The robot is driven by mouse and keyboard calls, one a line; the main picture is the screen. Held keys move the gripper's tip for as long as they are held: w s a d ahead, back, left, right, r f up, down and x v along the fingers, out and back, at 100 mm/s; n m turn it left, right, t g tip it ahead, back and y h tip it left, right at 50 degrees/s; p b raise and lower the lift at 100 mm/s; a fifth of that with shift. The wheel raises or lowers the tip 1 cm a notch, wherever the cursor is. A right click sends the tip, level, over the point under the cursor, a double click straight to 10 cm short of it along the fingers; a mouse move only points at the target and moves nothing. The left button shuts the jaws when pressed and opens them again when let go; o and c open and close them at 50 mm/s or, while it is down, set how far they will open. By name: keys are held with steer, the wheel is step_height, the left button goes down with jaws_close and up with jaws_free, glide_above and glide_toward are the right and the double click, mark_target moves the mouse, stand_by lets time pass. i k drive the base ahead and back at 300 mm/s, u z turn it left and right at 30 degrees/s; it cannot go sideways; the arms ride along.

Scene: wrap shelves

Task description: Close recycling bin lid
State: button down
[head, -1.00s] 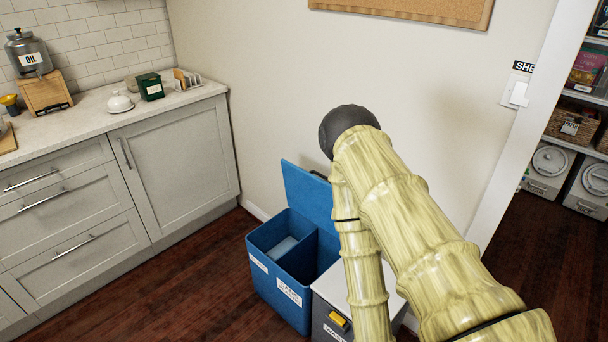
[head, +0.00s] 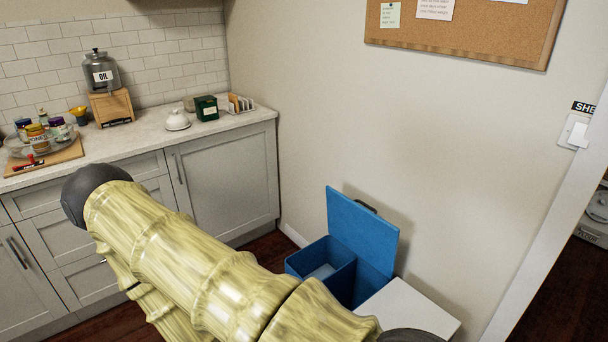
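The blue recycling bin (head: 307,260) stands on the floor against the wall, right of the cabinets. Its blue lid (head: 362,232) is raised and leans back toward the wall, with a dark handle at its top edge. The open bin shows two compartments, and something pale lies in the left one. My arm crosses the lower left of the head view and hides the bin's front. My gripper is not visible, so I cannot see its fingers.
A second bin with a flat white lid (head: 408,308) stands right of the blue bin. Grey cabinets with a countertop (head: 150,137) run along the left. A corkboard (head: 465,28) hangs above. A doorway edge (head: 545,225) is at the right.

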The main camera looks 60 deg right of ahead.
mark_target(370, 237)
steer(key=u, duration=0.25)
steer(key=k, duration=1.05)
steer(key=z, duration=1.6)
steer(key=i, duration=0.35)
